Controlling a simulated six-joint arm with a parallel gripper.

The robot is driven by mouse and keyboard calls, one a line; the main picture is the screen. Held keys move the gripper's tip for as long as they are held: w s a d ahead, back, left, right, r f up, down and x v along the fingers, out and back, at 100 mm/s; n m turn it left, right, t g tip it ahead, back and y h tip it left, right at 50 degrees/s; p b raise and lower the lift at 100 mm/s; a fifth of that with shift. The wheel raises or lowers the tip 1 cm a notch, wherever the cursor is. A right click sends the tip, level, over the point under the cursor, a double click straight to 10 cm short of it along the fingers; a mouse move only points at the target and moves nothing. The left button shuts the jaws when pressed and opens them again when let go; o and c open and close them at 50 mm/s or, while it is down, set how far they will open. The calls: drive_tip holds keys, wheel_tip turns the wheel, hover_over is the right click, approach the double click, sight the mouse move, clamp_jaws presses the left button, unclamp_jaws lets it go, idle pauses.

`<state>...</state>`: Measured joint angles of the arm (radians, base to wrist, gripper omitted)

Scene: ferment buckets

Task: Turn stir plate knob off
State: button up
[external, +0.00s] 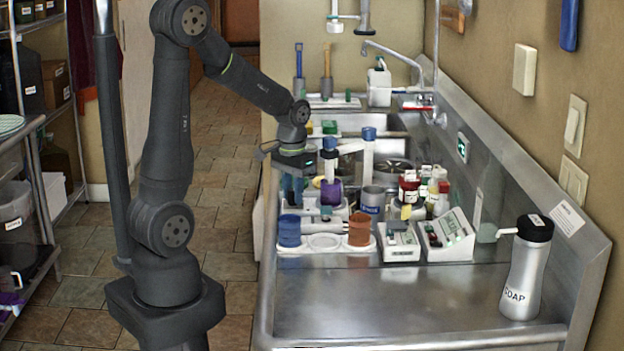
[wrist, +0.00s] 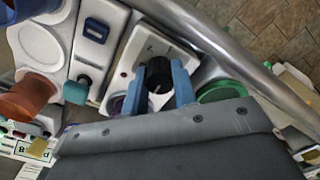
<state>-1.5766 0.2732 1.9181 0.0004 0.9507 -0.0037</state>
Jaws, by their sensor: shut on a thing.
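The stir plate (wrist: 128,68) is a pale box in the wrist view, with a round black knob (wrist: 158,72) on its face. My gripper (wrist: 158,84) has its blue fingers on either side of this knob and is shut on it. The knob has a light mark. Part of the stir plate is hidden behind the gripper's dark body. In the external view my gripper (external: 292,188) points down at the left edge of the steel counter, beside a purple-banded jar (external: 331,194). The knob cannot be made out there.
A white tray with blue (external: 289,230) and orange (external: 359,229) cups stands in front of the gripper. Small meters (external: 447,234) and bottles (external: 409,187) crowd the right. A soap bottle (external: 525,270) stands front right. The front counter (external: 400,305) is clear.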

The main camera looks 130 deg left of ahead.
idle(0.3)
drive_tip(key=o, duration=1)
drive_tip(key=shift+r, duration=0.1)
wheel_tip(320, 180, up, 17)
drive_tip(key=shift+r, duration=0.15)
wheel_tip(320, 180, down, 18)
drive_tip(key=shift+r, duration=0.25)
idle(0.5)
drive_tip(key=shift+r, duration=0.15)
